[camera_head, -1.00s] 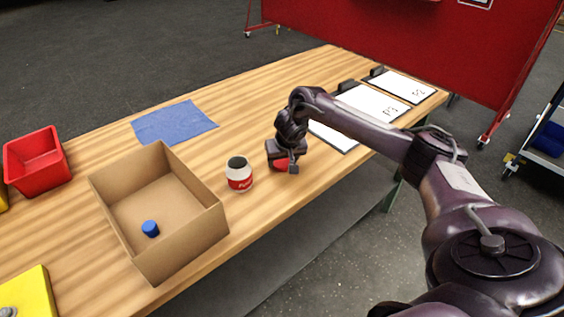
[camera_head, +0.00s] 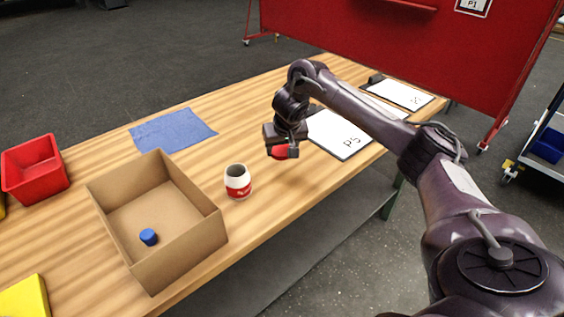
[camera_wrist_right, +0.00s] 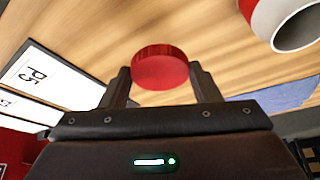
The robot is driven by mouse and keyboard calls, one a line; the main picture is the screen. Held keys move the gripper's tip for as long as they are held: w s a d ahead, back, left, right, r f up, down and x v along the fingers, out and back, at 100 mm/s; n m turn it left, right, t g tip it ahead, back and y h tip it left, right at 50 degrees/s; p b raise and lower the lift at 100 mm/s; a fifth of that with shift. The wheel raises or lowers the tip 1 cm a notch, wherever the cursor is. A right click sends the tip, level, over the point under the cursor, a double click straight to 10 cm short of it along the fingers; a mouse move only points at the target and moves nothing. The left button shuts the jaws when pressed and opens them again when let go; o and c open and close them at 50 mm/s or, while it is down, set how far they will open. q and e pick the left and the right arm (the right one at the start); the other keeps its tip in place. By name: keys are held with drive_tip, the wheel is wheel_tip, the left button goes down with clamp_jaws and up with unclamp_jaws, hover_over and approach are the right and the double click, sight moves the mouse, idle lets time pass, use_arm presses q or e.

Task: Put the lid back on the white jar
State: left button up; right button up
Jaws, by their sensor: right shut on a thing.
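The white jar (camera_head: 237,182) with a red label band stands upright and open on the wooden table, right of the cardboard box. Its open mouth also shows at the upper right of the right wrist view (camera_wrist_right: 292,22). My right gripper (camera_head: 282,152) is shut on the red round lid (camera_wrist_right: 160,67), held between both fingers. In the head view the lid shows as a red edge under the fingers, above the table, to the right of the jar and apart from it. My left gripper is not in view.
A cardboard box (camera_head: 205,243) with a blue cap (camera_head: 148,237) inside stands left of the jar. A blue cloth (camera_head: 172,130), a red bin (camera_head: 35,168) and a yellow object (camera_head: 25,298) lie farther left. White sheets (camera_head: 338,133) lie at right. Table between jar and gripper is clear.

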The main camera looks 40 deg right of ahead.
sight(282, 152)
wheel_tip(282, 152, up, 12)
drive_tip(key=p, duration=0.7)
drive_tip(key=shift+r, duration=0.2)
